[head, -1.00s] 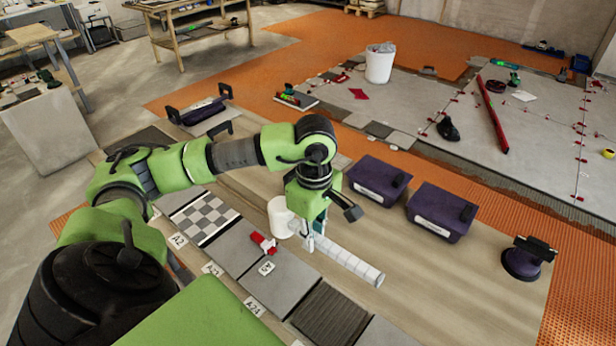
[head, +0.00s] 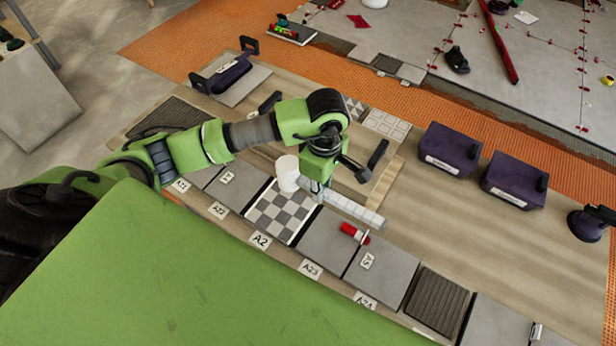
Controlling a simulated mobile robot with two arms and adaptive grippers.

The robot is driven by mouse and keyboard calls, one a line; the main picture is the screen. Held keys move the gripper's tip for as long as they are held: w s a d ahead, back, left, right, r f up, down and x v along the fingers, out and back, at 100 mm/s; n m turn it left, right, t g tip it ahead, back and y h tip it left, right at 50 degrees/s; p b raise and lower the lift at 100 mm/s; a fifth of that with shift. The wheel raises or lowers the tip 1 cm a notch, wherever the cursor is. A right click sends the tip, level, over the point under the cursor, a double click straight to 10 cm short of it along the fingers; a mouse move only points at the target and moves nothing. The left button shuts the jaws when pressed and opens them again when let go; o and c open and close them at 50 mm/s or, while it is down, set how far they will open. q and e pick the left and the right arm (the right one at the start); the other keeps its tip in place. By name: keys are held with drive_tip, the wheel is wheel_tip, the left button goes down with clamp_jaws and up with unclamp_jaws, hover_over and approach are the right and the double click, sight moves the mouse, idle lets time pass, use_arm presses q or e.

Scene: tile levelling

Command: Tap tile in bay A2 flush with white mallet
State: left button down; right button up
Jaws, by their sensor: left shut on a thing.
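My left gripper (head: 319,189) is shut on the white mallet near the middle of its length. The mallet's white cylindrical head (head: 287,173) is left of the gripper, and its pale ringed handle (head: 357,211) runs to the lower right. The grey-and-white checkered tile (head: 278,212) lies in the row of bays, beside the label A2 (head: 261,240). The mallet head shows at the tile's far left edge; I cannot tell whether it touches. The tile's height against its neighbours is unclear. My right gripper is out of view.
Plain grey tiles (head: 326,240) flank the checkered one, with a red clip (head: 354,233) on the right. A ribbed dark tile (head: 437,301) lies further right. Two purple boxes (head: 450,150) (head: 514,181) and a suction lifter (head: 590,222) stand at right. Bare board lies between.

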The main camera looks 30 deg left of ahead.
use_arm(q)
drive_tip(key=shift+d+f, duration=0.15)
drive_tip(key=shift+f, duration=0.1)
wheel_tip(320, 180, down, 7)
drive_tip(key=b, duration=0.4)
drive_tip(key=shift+b, duration=0.4)
drive_tip(key=shift+d+f, duration=0.1)
drive_tip(key=shift+f, duration=0.25)
drive_tip(key=shift+r, duration=0.3)
drive_tip(key=shift+r+p, duration=1.15)
drive_tip(key=shift+r, duration=0.8)
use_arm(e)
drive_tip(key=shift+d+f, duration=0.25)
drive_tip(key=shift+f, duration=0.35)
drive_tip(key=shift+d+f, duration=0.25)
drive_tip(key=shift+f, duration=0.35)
